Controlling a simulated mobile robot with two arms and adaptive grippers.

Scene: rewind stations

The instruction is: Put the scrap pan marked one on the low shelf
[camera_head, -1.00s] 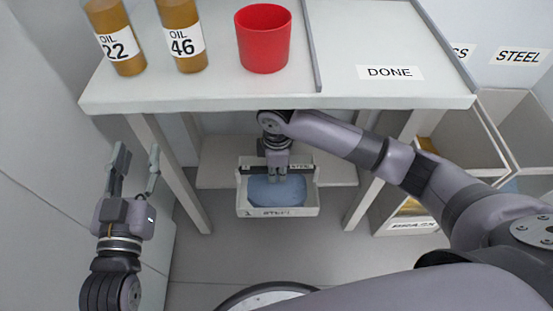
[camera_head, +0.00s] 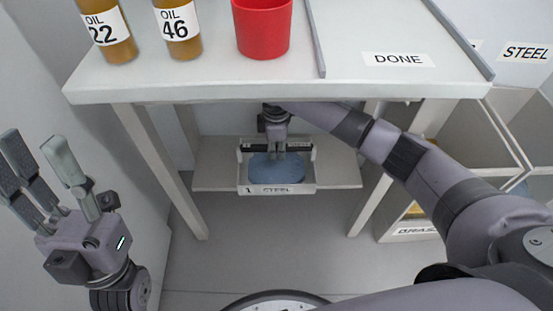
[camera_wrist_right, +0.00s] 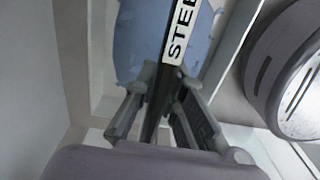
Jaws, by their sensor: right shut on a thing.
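The scrap pan (camera_head: 305,188) is a white open tray labelled "1 STEEL" on its front, with blue-grey scrap (camera_head: 275,168) inside. It is under the table, at the front middle of the low shelf (camera_head: 215,165); I cannot tell whether it rests on it. My right gripper (camera_head: 276,154) reaches under the tabletop and is shut on the pan's dark bar handle, which bears a STEEL label. The right wrist view shows the fingers (camera_wrist_right: 163,110) on either side of this bar. My left gripper (camera_head: 50,190) is open and empty at the left, away from the pan.
The table (camera_head: 220,88) above carries two oil bottles (camera_head: 108,35) (camera_head: 178,30), a red cup (camera_head: 262,30) and a DONE area (camera_head: 398,60). Table legs (camera_head: 160,170) flank the shelf. Bins (camera_head: 410,215) stand at the right, one labelled BRASS. The low shelf is bare on both sides of the pan.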

